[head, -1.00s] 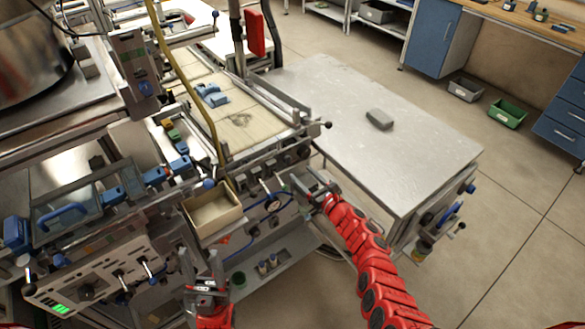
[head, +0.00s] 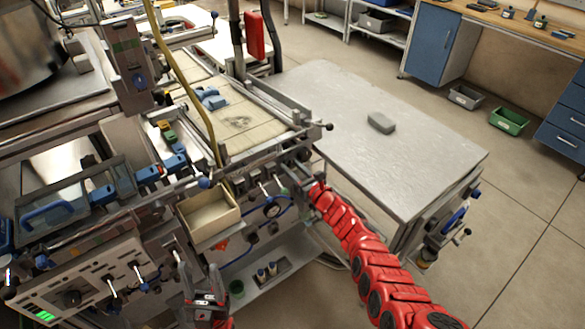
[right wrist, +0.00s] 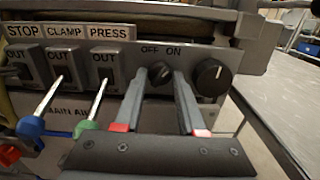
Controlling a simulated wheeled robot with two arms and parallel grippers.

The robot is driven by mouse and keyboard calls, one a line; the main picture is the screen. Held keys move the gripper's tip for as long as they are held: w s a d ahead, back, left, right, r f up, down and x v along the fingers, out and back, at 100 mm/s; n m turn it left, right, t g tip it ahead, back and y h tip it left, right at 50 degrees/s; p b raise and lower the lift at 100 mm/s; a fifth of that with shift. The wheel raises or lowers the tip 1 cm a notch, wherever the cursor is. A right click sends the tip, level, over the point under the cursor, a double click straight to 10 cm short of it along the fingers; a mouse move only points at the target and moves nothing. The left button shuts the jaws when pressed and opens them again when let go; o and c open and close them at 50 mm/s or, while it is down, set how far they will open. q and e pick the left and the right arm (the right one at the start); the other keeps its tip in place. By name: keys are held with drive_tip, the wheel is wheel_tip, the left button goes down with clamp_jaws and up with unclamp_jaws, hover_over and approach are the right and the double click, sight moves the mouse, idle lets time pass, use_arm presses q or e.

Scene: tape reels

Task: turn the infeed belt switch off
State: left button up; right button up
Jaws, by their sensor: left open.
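The infeed belt switch looks to be the small black rotary knob (right wrist: 160,74) under the OFF and ON labels in the right wrist view. Its light pointer mark seems to lean up and right, toward ON. My right gripper (right wrist: 160,80) has one finger on each side of this knob, with the fingers apart; whether they touch it I cannot tell. In the head view my right gripper (head: 303,183) is at the machine's front panel below the belt, and the knob is hidden there. My left gripper (head: 197,270) is open and empty, below the cream bin.
A larger black knob (right wrist: 210,77) sits just right of the switch. STOP, CLAMP and PRESS levers (right wrist: 96,100) stick out at the left. The cream bin (head: 208,238) hangs left of my right gripper. A metal table (head: 400,170) stands close at right.

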clamp_jaws()
drive_tip(key=shift+f, duration=0.1)
drive_tip(key=shift+n+b, duration=5.55)
drive_tip(key=shift+n, duration=1.45)
drive_tip(key=o, duration=0.5)
unclamp_jaws()
drive_tip(key=shift+o, duration=0.2)
drive_tip(key=shift+s, duration=0.1)
